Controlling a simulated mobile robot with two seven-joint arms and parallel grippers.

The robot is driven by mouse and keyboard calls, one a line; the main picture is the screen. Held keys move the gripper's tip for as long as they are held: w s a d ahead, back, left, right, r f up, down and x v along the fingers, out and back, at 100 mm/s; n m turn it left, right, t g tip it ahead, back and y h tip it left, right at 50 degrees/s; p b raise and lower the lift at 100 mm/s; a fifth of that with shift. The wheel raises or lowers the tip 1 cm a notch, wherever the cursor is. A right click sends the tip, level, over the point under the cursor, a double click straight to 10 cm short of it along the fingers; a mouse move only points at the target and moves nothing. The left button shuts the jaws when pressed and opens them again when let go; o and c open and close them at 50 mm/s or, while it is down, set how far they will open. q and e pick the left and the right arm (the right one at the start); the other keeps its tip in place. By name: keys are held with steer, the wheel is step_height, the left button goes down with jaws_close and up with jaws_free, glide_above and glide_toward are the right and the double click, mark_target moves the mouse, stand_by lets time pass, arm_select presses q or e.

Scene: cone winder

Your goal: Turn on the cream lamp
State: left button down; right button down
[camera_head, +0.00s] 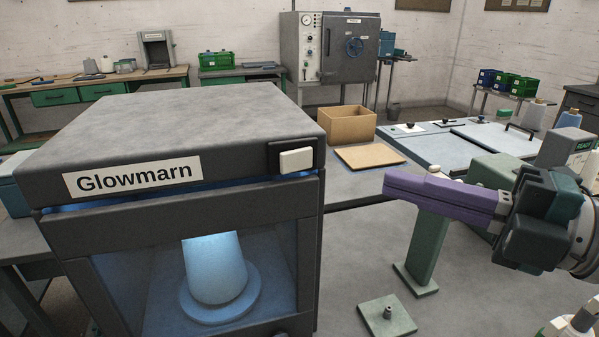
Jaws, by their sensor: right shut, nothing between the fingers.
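A grey cabinet (190,120) labelled "Glowmarn" stands at the front left. A cream rocker switch (296,159) sits on a black plate at the top right of its front. A blue glow shows under the cabinet's top and lights a cone on a round base (215,270) behind the front window. I see no separate cream lamp. My right gripper (390,185), with purple fingers, points left, to the right of the switch and apart from it. Its fingers are shut and empty. My left gripper is not in view.
A green post (426,250) stands below my right gripper, and a small green plate with a peg (387,316) lies nearer. An open cardboard box (347,125) and a flat brown board (370,157) lie behind the cabinet. The space between the switch and my gripper looks clear.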

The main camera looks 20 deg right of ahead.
steer(key=s+d, duration=0.1)
steer(key=d, duration=0.1)
steer(key=s+d+b, duration=0.1)
steer(key=d, duration=0.1)
steer(key=shift+s, duration=0.2)
stand_by(0.3)
steer(key=w+d+m+t+h, duration=0.3)
steer(key=m+t+h, duration=0.2)
steer(key=m+h, duration=0.5)
steer(key=s+f+m+g+h, duration=0.5)
steer(key=f+m, duration=0.3)
steer(key=m, duration=0.3)
steer(key=s+a+f+m+g+y, duration=0.1)
steer(key=s+a+f+m+g, duration=0.15)
steer(key=s+a+g, duration=0.35)
steer(key=s+a+f+m+g+y, duration=0.2)
steer(key=s+f+g, duration=0.15)
steer(key=s, duration=0.55)
step_height(320, 180, up, 37)
steer(key=p, duration=3.6)
steer(key=shift+w+d+n+p, duration=0.35)
steer(key=shift+w, duration=0.1)
